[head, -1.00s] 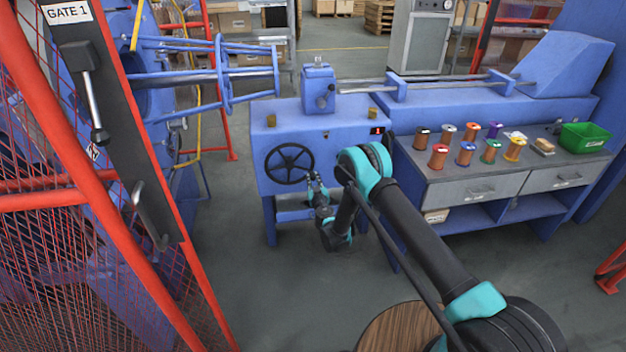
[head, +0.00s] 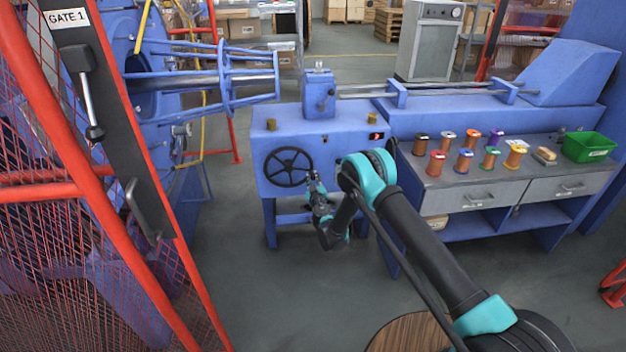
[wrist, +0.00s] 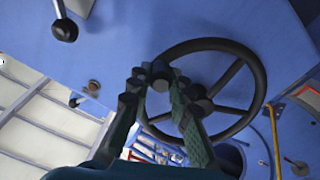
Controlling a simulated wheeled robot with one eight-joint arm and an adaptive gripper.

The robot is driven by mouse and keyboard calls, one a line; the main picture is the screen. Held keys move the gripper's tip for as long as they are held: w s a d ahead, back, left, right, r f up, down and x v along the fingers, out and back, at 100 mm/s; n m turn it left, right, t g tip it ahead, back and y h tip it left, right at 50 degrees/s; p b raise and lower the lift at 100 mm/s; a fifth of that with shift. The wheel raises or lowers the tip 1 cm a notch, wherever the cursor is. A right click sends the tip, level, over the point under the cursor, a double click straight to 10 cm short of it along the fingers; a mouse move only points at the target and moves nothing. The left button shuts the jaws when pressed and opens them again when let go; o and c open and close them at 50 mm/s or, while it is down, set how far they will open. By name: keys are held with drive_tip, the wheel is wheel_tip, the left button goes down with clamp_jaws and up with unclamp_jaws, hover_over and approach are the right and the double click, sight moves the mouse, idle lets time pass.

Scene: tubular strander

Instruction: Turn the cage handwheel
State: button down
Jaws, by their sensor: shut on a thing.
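The dark handwheel (head: 287,167) is mounted on the front of the blue cabinet, left of my arm. My gripper (head: 313,181) is at the wheel's lower right edge. In the wrist view, the handwheel (wrist: 262,88) fills the right centre, with its rim and spokes clear. The two fingers of my gripper (wrist: 160,88) overlap the wheel's left side and are shut on its rim. The fingers hide that stretch of rim, so the exact contact is hard to see.
A red mesh gate (head: 90,190) stands close on the left. The blue cage (head: 225,77) sits above and left of the handwheel. A bench with spools and a green bin (head: 588,147) is at the right. Open floor lies in front of the cabinet.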

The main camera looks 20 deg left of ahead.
drive_tip(key=c, duration=1.4)
unclamp_jaws()
wheel_tip(320, 180, up, 10)
drive_tip(key=shift+f, duration=0.1)
